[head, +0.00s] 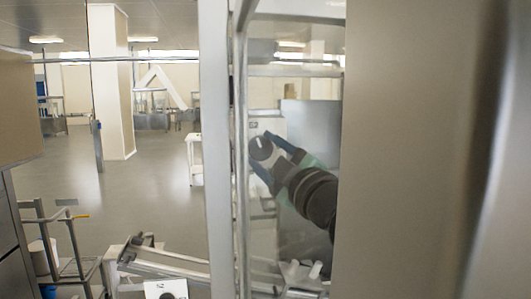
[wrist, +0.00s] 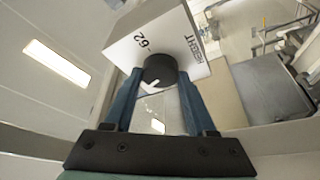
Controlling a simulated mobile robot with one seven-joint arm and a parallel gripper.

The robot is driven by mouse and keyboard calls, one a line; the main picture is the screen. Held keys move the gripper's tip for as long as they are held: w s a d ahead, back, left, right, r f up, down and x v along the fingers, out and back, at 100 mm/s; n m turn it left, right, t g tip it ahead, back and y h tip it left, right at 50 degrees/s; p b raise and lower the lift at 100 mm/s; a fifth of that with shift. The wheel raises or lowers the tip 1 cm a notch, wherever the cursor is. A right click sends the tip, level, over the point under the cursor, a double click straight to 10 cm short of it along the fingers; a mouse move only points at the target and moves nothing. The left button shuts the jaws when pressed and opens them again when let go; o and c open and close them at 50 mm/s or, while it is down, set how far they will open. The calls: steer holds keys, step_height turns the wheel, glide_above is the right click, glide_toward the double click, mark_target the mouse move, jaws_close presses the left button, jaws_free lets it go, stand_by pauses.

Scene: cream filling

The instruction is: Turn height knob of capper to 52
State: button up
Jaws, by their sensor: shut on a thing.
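The height knob (wrist: 159,70) is a round black knob on a white box face (wrist: 122,47) of the capper. The face is printed "HEIGHT" and a number that looks like 62 or 52 with a dash. My gripper (wrist: 160,80) has its two blue fingers shut on the knob, one on each side. A small white mark shows on the lower part of the knob in the wrist view.
A pale upright post (head: 215,150) and metal frame stand left of my arm. A wide beige panel (head: 410,150) fills the right of the head view. A metal rail (head: 165,262) lies at lower left. Open floor (head: 150,195) is beyond.

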steer(key=c, duration=0.4)
steer(key=shift+f+m+t+b, duration=0.1)
steer(key=shift+m+t+b, duration=0.3)
steer(key=shift+m+b, duration=0.45)
steer(key=shift+c, duration=0.2)
steer(key=o, duration=1.4)
steer(key=shift+c, duration=0.2)
steer(key=b+v, duration=0.5)
steer(key=v, duration=0.8)
